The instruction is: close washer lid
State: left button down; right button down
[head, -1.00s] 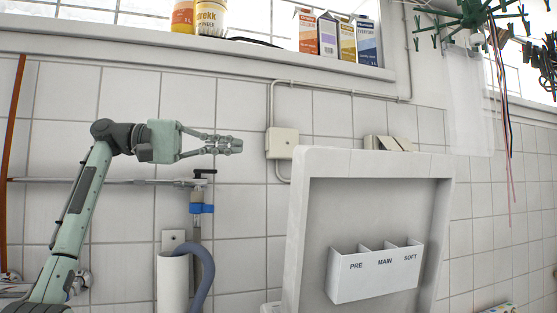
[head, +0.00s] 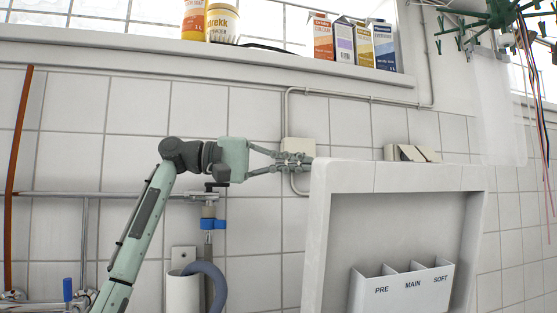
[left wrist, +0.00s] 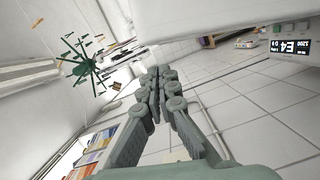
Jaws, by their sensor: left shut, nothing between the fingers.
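The washer lid (head: 345,190) stands raised, upright, in the right half of the head view. Its inner side faces me and carries a tray marked PRE, MAIN and SOFT (head: 400,288). My left gripper (head: 308,161) is shut and empty, its fingertips by the lid's upper left corner. I cannot tell whether they touch it. The washer's opening is out of view. My right gripper is not in view.
A windowsill (head: 200,52) above holds bottles and several cartons (head: 355,42). A tap with a blue fitting (head: 212,224) and a grey hose (head: 210,275) is below my left arm. A green hanging dryer (head: 490,18) hangs at upper right.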

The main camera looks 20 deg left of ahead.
pick_arm(q)
jog(key=shift+s+d+f, duration=0.25)
jog(key=shift+s+d, duration=0.3)
jog(key=shift+s, duration=0.35)
